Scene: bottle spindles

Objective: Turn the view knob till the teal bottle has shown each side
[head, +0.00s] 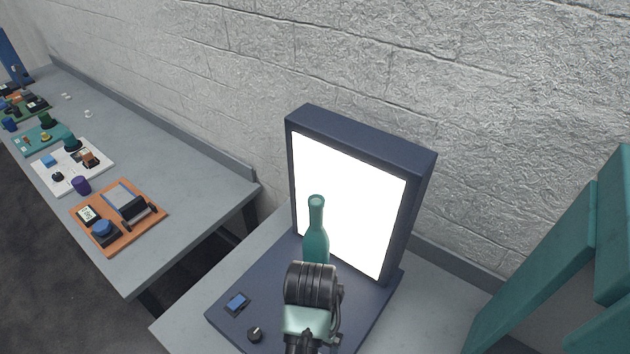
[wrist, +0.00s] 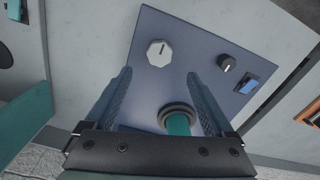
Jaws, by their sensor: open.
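The teal bottle (head: 316,235) stands upright in front of a bright white panel in the head view. My arm hides its lower part there. In the wrist view the bottle (wrist: 178,124) shows at a dark round ring near the bottom. A pale faceted knob (wrist: 160,53) with a dark pointer line sits on the navy base. A smaller black knob (wrist: 227,63) sits to its right, and also shows in the head view (head: 255,334). My gripper (wrist: 159,74) is open, its fingertips apart to either side below the pale knob. Nothing is between the fingers.
The navy light box (head: 362,130) stands at the back of the base. A long grey bench (head: 190,215) with several trays is at left. Teal panels (head: 535,270) stand at right.

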